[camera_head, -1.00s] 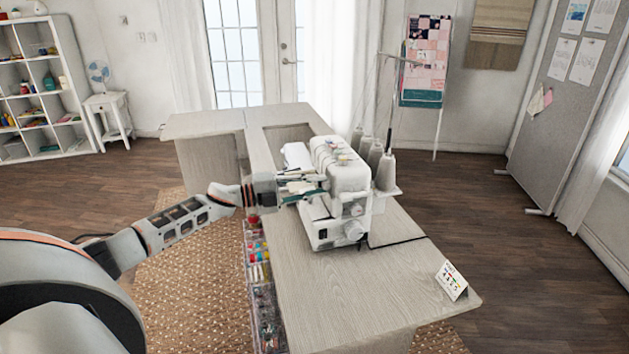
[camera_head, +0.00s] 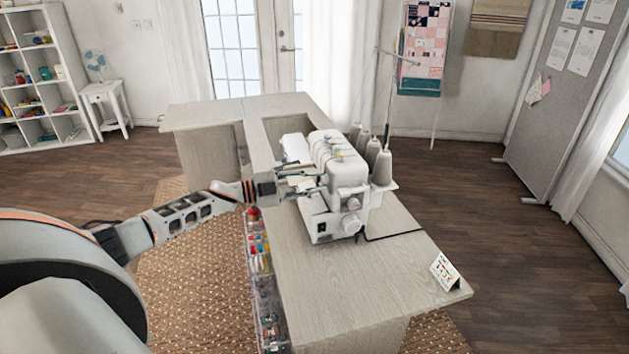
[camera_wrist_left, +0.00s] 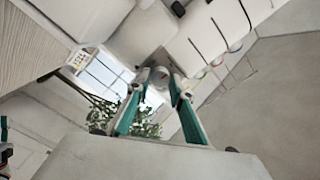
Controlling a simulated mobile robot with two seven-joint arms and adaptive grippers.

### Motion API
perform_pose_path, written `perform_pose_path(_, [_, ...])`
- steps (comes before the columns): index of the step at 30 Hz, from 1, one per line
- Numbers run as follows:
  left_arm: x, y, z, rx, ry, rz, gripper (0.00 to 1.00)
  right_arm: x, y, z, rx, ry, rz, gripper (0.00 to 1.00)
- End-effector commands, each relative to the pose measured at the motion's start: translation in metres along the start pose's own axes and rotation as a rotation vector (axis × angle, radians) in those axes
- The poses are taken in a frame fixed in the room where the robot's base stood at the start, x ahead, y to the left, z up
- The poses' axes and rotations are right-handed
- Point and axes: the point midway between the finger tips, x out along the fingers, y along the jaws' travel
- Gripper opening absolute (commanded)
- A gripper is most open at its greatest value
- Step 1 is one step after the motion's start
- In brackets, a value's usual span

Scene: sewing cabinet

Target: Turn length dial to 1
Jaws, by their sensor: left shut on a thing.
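The white sewing machine (camera_head: 340,172) stands on the wood-topped cabinet (camera_head: 345,285), with round knobs (camera_head: 352,204) on its near side. My left gripper (camera_head: 316,182) reaches in from the left and is at the machine's left side. In the left wrist view, its two green-sided fingers (camera_wrist_left: 159,84) converge on a small round whitish dial (camera_wrist_left: 160,74) on the machine and are shut on it. The fingertips cover part of the dial, and I cannot read its marks or number. My right gripper is not in view.
Thread cones (camera_head: 382,166) stand behind the machine on the right. A small card (camera_head: 447,272) stands at the cabinet's near right corner. An open rack of colourful supplies (camera_head: 262,275) runs along the cabinet's left side. The cabinet top in front of the machine is clear.

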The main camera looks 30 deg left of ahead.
Motion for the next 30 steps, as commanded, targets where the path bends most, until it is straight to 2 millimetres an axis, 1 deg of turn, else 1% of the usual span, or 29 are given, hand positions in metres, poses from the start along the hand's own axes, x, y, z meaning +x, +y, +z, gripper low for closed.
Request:
perform_pose_path(9, [0.000, -0.001, 0.001, -0.002, -0.001, -0.001, 0.00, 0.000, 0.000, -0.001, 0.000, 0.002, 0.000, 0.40])
perform_pose_path(10, [0.000, -0.001, 0.001, -0.002, -0.001, -0.001, 0.29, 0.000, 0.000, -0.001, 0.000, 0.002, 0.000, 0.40])
perform_pose_path(11, [0.000, -0.001, 0.001, -0.002, -0.001, -0.001, 0.37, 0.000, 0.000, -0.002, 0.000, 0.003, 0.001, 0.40])
perform_pose_path(12, [0.000, -0.001, 0.001, -0.002, -0.001, -0.001, 0.38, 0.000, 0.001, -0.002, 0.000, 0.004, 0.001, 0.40])
perform_pose_path(19, [0.000, 0.000, 0.000, -0.001, 0.000, 0.000, 0.38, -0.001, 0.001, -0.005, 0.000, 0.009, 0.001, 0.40])
perform_pose_path(23, [-0.003, 0.000, 0.001, -0.001, -0.001, 0.000, 0.38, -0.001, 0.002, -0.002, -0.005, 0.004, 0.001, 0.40])
perform_pose_path(26, [-0.012, 0.001, 0.001, -0.002, -0.002, 0.001, 0.38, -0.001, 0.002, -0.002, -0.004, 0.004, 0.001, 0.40])
perform_pose_path(30, [-0.036, 0.002, 0.001, -0.002, -0.004, 0.003, 0.38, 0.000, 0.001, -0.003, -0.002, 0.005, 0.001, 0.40])
